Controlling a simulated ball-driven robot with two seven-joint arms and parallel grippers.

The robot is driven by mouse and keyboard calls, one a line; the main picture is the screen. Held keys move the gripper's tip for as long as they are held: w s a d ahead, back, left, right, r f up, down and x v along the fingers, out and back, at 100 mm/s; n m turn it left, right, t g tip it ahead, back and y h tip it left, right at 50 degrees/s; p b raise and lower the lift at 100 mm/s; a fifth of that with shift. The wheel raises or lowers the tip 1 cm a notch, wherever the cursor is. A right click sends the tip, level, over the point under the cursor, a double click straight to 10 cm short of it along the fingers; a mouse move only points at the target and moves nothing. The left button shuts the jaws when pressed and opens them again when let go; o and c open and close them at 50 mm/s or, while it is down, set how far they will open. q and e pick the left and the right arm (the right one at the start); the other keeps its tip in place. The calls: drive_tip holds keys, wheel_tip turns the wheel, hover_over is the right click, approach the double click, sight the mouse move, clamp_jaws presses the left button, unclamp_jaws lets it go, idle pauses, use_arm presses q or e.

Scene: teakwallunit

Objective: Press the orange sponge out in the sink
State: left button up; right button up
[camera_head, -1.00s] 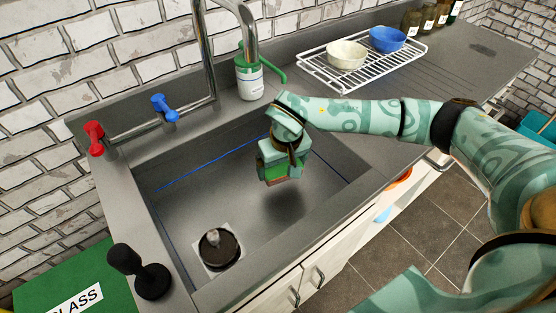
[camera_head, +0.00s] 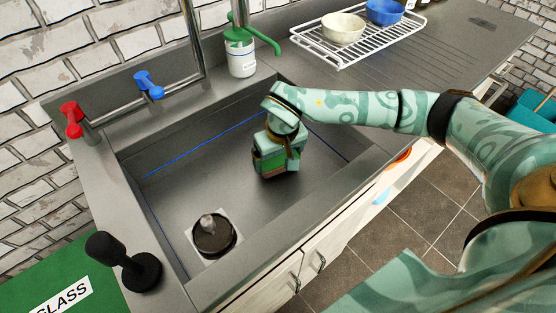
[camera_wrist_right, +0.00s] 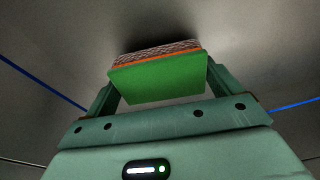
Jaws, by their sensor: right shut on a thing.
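My right gripper (camera_head: 273,164) is low inside the steel sink (camera_head: 215,190), toward its far right part, pointing down. It is shut on the orange sponge (camera_wrist_right: 157,82). In the right wrist view the sponge sits between both fingers, with a green face toward the camera, an orange edge and a rough patterned layer beyond. In the head view the gripper mostly hides it. Dark shadow lies around its far edge; I cannot tell whether it touches the sink floor. My left gripper is not in view.
A dark round drain piece (camera_head: 213,236) is at the sink's near left. A red tap handle (camera_head: 72,119), a blue one (camera_head: 149,85) and a soap bottle (camera_head: 241,58) line the back. A black plunger-like object (camera_head: 128,262) stands left. A dish rack (camera_head: 349,42) holds two bowls.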

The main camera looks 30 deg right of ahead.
sight(279, 157)
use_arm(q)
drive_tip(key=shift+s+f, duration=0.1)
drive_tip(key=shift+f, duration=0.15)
use_arm(e)
drive_tip(key=shift+f, duration=0.7)
drive_tip(key=shift+s+f, duration=0.1)
drive_tip(key=shift+f, duration=0.1)
idle(1.2)
drive_tip(key=shift+r, duration=0.1)
wheel_tip(279, 157, up, 7)
drive_tip(key=p, duration=0.5)
drive_tip(key=shift+r, duration=0.15)
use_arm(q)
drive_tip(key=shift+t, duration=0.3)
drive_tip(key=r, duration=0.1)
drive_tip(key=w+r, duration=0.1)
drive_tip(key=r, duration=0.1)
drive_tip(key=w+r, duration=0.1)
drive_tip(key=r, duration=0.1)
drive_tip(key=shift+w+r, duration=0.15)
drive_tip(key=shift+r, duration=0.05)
